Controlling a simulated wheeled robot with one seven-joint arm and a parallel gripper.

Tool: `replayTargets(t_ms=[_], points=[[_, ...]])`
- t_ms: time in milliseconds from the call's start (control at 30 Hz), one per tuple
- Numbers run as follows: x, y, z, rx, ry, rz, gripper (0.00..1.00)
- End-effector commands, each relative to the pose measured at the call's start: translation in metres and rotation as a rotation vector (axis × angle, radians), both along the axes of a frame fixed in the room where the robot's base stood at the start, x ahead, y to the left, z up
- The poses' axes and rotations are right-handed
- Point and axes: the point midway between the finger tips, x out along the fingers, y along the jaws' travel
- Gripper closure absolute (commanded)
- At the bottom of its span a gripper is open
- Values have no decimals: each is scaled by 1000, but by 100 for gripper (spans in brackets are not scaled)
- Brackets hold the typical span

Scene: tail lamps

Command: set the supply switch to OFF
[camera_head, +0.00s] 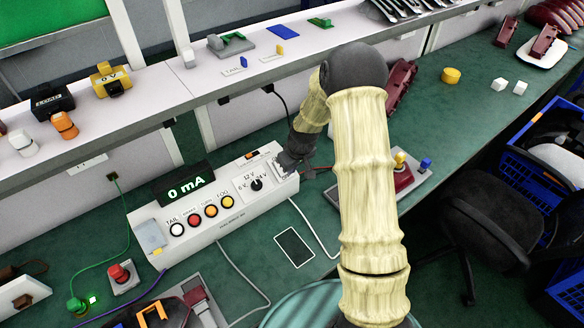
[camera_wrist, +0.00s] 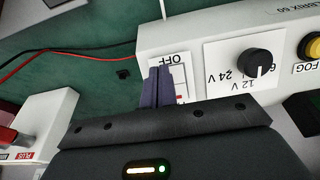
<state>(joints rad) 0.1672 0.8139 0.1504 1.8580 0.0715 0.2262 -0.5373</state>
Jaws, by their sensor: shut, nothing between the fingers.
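The white test box (camera_head: 215,215) stands on the green bench, and its display (camera_head: 186,188) reads 0 mA. The supply switch plate (camera_wrist: 184,70), marked OFF, is at the box's right end in the head view. My gripper (camera_wrist: 157,82) is shut and empty, with its fingertips over this plate, close to or touching it. In the head view my gripper (camera_head: 287,162) covers most of the plate. The switch lever is hidden behind the fingers, so its position cannot be told.
The voltage knob (camera_wrist: 257,63) sits beside the switch plate. Several round buttons, including a yellow one (camera_head: 227,202), are farther left. A red-and-grey unit (camera_head: 402,178) stands right of the box. Red and black wires (camera_wrist: 68,42) run along the bench. A shelf (camera_head: 150,88) overhangs behind.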

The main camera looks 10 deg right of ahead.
Motion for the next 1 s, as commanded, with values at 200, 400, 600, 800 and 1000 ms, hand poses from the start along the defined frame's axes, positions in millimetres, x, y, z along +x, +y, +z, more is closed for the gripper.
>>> replayTargets(t_ms=[200,400,600,800,1000], points=[[-6,-1,18,0,0,5,100],[-18,-5,41,0,-2,10,100],[-34,-13,67,0,-2,8,100],[-51,-24,94,-1,-3,0,100],[-62,-28,112,0,0,1,100]])
